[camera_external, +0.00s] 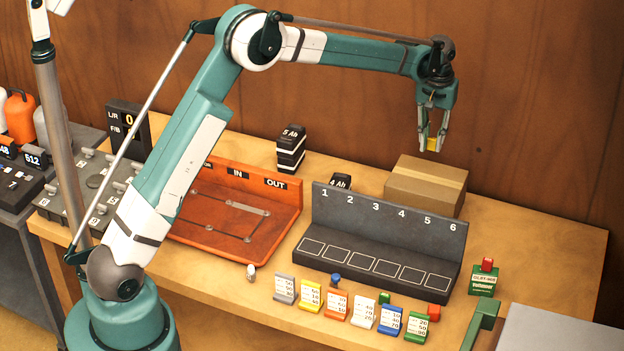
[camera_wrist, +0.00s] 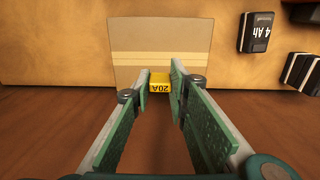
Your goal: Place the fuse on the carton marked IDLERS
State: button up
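The fuse is a small yellow block marked 20A (camera_wrist: 160,82). My gripper (camera_external: 432,146) is shut on it and holds it in the air between the fingertips. The fuse also shows in the external view as a yellow patch (camera_external: 433,145). A brown cardboard carton (camera_external: 422,190) with a lighter tape band stands at the back of the table, below my gripper and apart from the fuse. In the wrist view the carton (camera_wrist: 160,35) lies beyond the fuse, which overlaps its edge in the picture. No IDLERS marking shows on its visible faces.
A dark rack numbered 1 to 6 (camera_external: 385,230) stands in front of the carton. Black battery packs (camera_external: 291,148) and an orange IN/OUT tray (camera_external: 235,210) are to the left. Several coloured tags (camera_external: 337,305) line the front. The table right of the carton is clear.

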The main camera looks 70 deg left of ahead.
send_over(428, 178)
jog(key=shift+f, duration=3.1)
jog(key=shift+f, duration=0.1)
jog(key=shift+f+p, duration=0.35)
jog(key=shift+f, duration=1.4)
jog(key=shift+f, duration=0.15)
jog(key=o, duration=0.6)
jog(key=shift+r, duration=0.2)
notch_tip(428, 178, up, 12)
jog(key=shift+f+b, duration=0.1)
jog(key=shift+b, duration=0.2)
